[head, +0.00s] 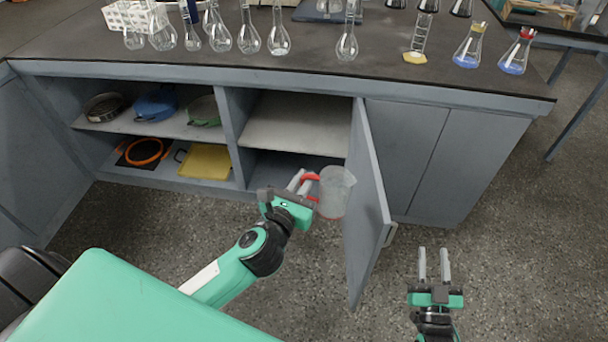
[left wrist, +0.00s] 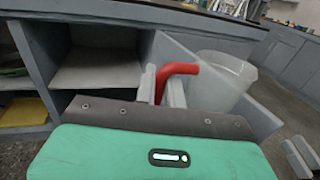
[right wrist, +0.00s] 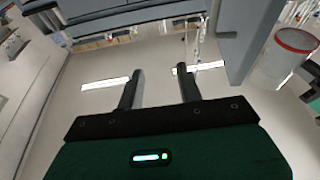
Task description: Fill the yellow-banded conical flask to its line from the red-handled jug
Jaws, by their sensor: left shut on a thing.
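The red-handled jug (head: 335,192) is clear and hangs in front of the open cupboard, beside the open door. My left gripper (head: 302,181) is shut on its red handle, which also shows between the fingers in the left wrist view (left wrist: 178,70). The jug looks roughly upright; I cannot tell if liquid is in it. The yellow-banded conical flask (head: 468,48) stands on the bench top at the right, with blue liquid low in it. My right gripper (head: 433,252) is open and empty, low over the floor, right of the door.
The open cupboard door (head: 368,200) juts out right next to the jug. A red-banded flask (head: 517,52) stands right of the yellow-banded one, and a yellow-based cylinder (head: 416,50) left of it. Several clear flasks (head: 249,36) line the bench's left half. Shelves hold pans.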

